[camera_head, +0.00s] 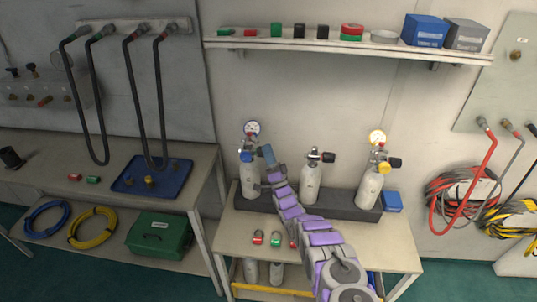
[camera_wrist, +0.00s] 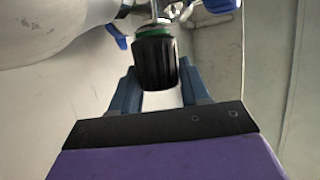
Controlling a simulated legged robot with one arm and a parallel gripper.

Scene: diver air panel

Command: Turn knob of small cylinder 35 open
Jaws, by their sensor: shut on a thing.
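Three small white cylinders stand in a dark rack (camera_head: 341,206) on the middle bench: the left cylinder (camera_head: 249,181), the middle cylinder (camera_head: 311,183) and the right cylinder (camera_head: 370,189). I cannot read a number on any. My gripper (camera_head: 267,153) is at the right side of the left cylinder's valve, below its round gauge (camera_head: 252,128). In the wrist view, my blue fingers (camera_wrist: 157,80) are shut on a black ribbed knob (camera_wrist: 155,58) with a green band at its base. The white cylinder (camera_wrist: 60,25) lies at upper left there. In the head view, my gripper hides this knob.
A shelf (camera_head: 270,43) with small coloured parts and boxes hangs above. Red and green fittings (camera_head: 275,239) lie on the bench front beside my arm. A blue box (camera_head: 391,202) sits right of the rack. A side bench (camera_head: 105,151) with a blue tray is at left.

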